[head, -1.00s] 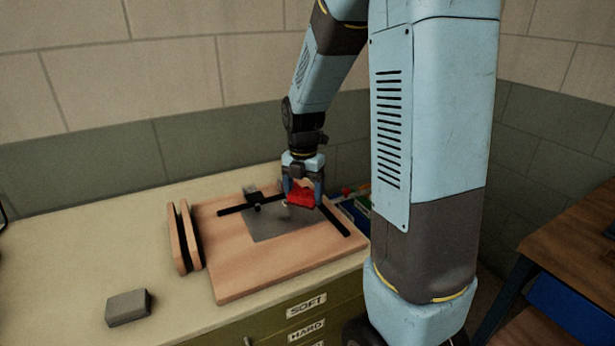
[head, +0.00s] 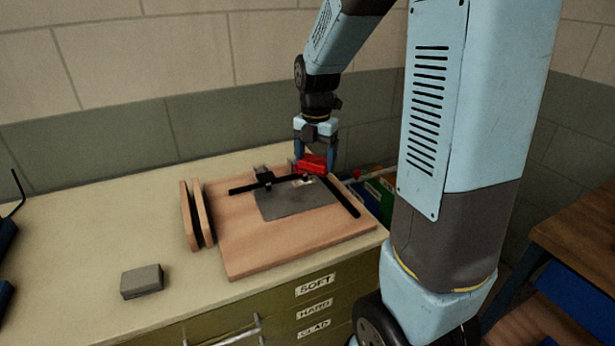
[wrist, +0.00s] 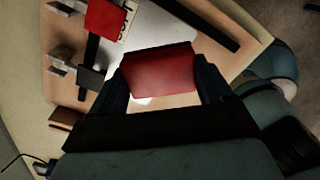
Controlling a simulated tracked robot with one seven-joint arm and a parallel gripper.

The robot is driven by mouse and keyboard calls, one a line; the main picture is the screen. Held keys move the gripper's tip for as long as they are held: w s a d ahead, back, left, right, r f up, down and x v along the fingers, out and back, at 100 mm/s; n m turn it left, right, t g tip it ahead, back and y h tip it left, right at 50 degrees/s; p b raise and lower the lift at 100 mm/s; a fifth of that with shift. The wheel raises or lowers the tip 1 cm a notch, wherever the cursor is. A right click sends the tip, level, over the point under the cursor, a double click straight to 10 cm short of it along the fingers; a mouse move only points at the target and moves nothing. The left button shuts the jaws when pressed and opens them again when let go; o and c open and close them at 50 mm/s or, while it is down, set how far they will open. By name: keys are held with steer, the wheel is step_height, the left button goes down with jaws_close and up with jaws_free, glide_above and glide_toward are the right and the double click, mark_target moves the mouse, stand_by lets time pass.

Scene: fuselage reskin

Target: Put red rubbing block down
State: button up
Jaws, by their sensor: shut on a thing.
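The red rubbing block (wrist: 158,70) is held between the two fingers of my gripper (wrist: 163,88) in the wrist view. In the head view, my gripper (head: 316,164) points down with the red block (head: 314,162) between its fingers, over the back right of the wooden board (head: 245,252). A grey metal sheet (head: 290,203) lies on the board with black bars (head: 342,197) across it and along its side. I cannot tell whether the block touches the surface under it.
A second red piece (wrist: 103,20) shows near a black bar. Coloured bins (head: 378,192) sit at the right.

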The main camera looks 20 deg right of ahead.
stand_by(0.3)
steer(key=s+a+r+n, duration=0.1)
steer(key=s+a+n, duration=0.1)
steer(key=a, duration=1)
steer(key=s+a+n, duration=0.2)
steer(key=a+n, duration=0.1)
steer(key=a, duration=0.9)
steer(key=s+a+r+n, duration=0.2)
steer(key=s+a+n, duration=0.3)
steer(key=s+a, duration=1.55)
glide_above(72, 307)
step_height(72, 307, down, 10)
steer(key=shift+s+d+r, duration=0.1)
steer(key=shift+r, duration=0.1)
steer(key=shift+f, duration=1.7)
